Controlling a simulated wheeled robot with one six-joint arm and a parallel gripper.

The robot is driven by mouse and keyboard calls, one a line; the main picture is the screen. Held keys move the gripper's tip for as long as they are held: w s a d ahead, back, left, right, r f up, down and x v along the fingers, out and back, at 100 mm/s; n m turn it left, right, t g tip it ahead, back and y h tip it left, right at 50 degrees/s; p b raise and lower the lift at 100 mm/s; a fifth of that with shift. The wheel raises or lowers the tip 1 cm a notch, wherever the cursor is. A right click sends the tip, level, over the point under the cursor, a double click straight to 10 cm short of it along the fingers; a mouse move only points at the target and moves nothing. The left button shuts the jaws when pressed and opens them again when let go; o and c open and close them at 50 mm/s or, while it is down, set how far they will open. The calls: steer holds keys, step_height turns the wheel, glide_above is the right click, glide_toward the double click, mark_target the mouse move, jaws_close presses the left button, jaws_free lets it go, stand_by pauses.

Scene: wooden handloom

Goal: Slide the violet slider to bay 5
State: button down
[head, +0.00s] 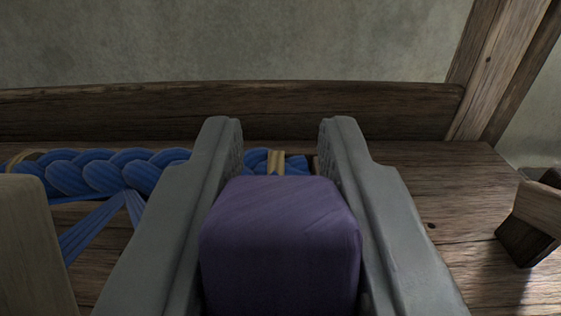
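The violet slider (281,240) is a rounded purple block at the bottom centre of the head view. My gripper (281,150) has one grey finger on each side of it. The fingers lie close along the block's left and right sides with no clear gap, and their tips reach beyond its far edge. The slider's underside and the track or bays below it are hidden by the block and the fingers. No bay number shows.
A blue braided cord (120,172) with tan bindings lies behind, at left and centre. A pale wooden block (35,250) stands at the lower left. A wooden piece (535,222) is at the right. A dark beam (300,108) and upright post (500,70) bound the back. Bare board lies right of my gripper.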

steer(key=d, duration=0.5)
steer(key=shift+w+d, duration=0.1)
steer(key=shift+d, duration=0.1)
steer(key=c, duration=1.2)
jaws_free()
steer(key=s, duration=1.7)
steer(key=shift+s+d, duration=0.2)
steer(key=shift+d, duration=0.1)
